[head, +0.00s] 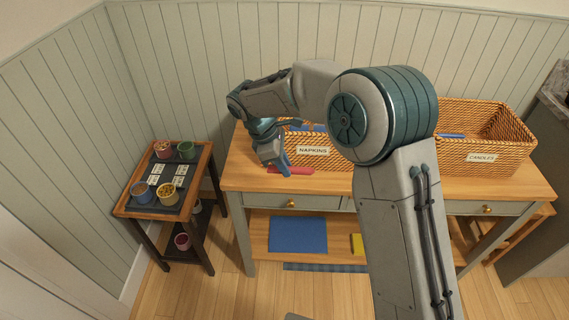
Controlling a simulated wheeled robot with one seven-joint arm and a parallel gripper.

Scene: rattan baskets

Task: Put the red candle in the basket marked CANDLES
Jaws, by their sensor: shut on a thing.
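The red candle (297,170) lies level at the front left of the wooden table (240,172), just before the basket marked NAPKINS. My gripper (283,168) is over its left part and shut on it. I cannot tell whether the candle touches the tabletop. The basket marked CANDLES (505,152) stands at the right end of the table. Its label faces front, and a blue item (451,136) shows inside it. My arm hides part of its left side.
The NAPKINS basket (327,163) holds blue items and stands behind the candle. My arm crosses the table's middle. A small side table (133,208) with several cups stands at the left. A lower shelf holds a blue cloth (298,235) and a yellow item (357,244).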

